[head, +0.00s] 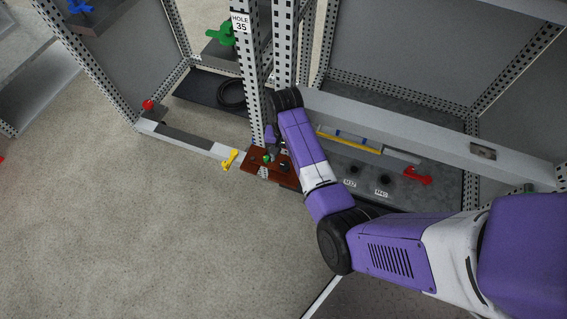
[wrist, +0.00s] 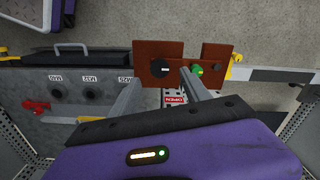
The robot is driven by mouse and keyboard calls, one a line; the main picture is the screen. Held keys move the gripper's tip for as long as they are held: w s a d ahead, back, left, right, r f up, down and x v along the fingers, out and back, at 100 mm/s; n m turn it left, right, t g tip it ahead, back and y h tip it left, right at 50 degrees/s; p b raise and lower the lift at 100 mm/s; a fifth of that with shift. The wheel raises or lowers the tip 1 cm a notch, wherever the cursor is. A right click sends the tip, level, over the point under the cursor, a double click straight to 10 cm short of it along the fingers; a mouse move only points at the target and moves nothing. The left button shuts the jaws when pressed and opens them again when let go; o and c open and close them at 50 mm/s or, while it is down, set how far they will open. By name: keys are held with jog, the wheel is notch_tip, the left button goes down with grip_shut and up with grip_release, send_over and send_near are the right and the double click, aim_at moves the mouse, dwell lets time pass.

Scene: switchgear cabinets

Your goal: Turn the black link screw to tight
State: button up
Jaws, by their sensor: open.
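The black link screw (wrist: 160,68) is a round black head with a small pale mark, set in a reddish-brown plate (wrist: 146,50). A green screw (wrist: 196,70) sits to its right on the same plate. The plate also shows in the head view (head: 264,173), with the green screw (head: 266,158) on it. My gripper (wrist: 160,78) is open, its two grey fingers apart. In the wrist view the black screw appears between the fingertips, and the right fingertip is close to the green screw. I cannot tell whether the fingers touch anything. In the head view my wrist hides part of the plate.
A yellow handle (head: 229,160) stands left of the plate. A red handle (head: 417,175) and black knobs (wrist: 88,93) lie on the grey panel. A perforated post (head: 252,80) rises close beside my arm. A red label (wrist: 175,100) shows below the plate. The floor at left is clear.

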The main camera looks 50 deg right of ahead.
aim_at(285, 165)
notch_tip(285, 165, down, 6)
jog(key=shift+f+b, duration=0.1)
jog(key=shift+b, duration=0.85)
grip_shut()
